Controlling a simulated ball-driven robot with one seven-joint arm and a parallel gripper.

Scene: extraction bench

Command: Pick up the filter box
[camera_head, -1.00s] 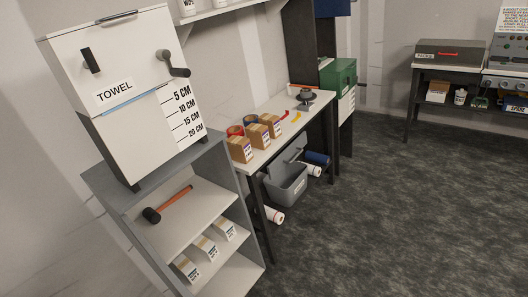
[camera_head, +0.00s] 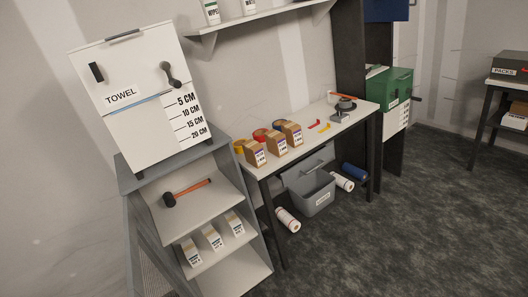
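No box carries a label that I can read as filter. Three brown cardboard boxes with pale labels stand in a row on the white bench: left box (camera_head: 256,154), middle box (camera_head: 275,144) and right box (camera_head: 293,134). Three smaller whitish boxes sit on a lower shelf of the grey stand: left (camera_head: 192,253), middle (camera_head: 213,238) and right (camera_head: 234,224). I cannot tell which one is the filter box. My gripper is not in view.
The towel dispenser (camera_head: 133,90) tops the grey stand; a hammer (camera_head: 187,193) lies below it. Tape rolls (camera_head: 260,134) sit behind the brown boxes. A grey bin (camera_head: 312,190) and rolls (camera_head: 288,220) lie under the bench (camera_head: 345,119). Dark floor (camera_head: 390,240) is clear at right.

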